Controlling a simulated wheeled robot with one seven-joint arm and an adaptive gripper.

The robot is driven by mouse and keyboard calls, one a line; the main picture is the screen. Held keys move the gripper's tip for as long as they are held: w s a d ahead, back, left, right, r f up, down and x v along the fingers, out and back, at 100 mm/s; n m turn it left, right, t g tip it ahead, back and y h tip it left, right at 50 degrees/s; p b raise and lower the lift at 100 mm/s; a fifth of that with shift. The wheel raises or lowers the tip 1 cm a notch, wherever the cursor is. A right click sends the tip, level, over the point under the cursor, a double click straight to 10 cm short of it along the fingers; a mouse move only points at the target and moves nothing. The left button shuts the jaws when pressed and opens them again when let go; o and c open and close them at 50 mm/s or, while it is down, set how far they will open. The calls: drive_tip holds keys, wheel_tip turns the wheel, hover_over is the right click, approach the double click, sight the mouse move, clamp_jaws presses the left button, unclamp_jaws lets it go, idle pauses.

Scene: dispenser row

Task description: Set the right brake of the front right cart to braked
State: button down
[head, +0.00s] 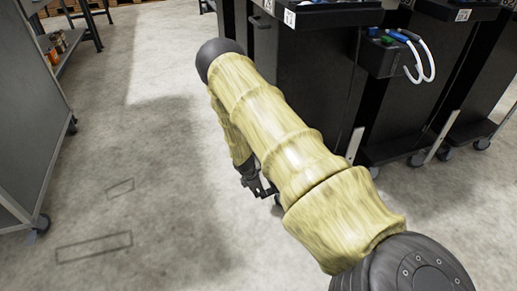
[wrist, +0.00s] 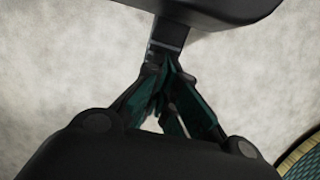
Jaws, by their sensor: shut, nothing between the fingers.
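Several tall dark carts stand in a row; the nearest dark cart (head: 300,85) is partly behind my arm. I cannot tell which one is the front right cart. A caster (head: 277,201) shows low beside my gripper, mostly hidden by my arm, and its brake cannot be made out. My gripper (head: 264,190) is low, near the foot of the nearest cart. In the wrist view my gripper (wrist: 165,72) is shut and empty, its dark fingers meeting just below a dark block (wrist: 168,35) under a black shape. Whether they touch is unclear.
Other casters (head: 416,159) stand under the carts to the right. A box with white tubes (head: 420,62) hangs on a cart. A grey cabinet (head: 30,130) on wheels stands at left. The concrete floor (head: 150,200) between is clear.

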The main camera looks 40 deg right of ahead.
drive_tip(key=shift+r, duration=0.3)
drive_tip(key=p+v, duration=0.6)
drive_tip(key=v, duration=0.8)
drive_tip(key=shift+p, duration=0.4)
drive_tip(key=shift+d, duration=0.1)
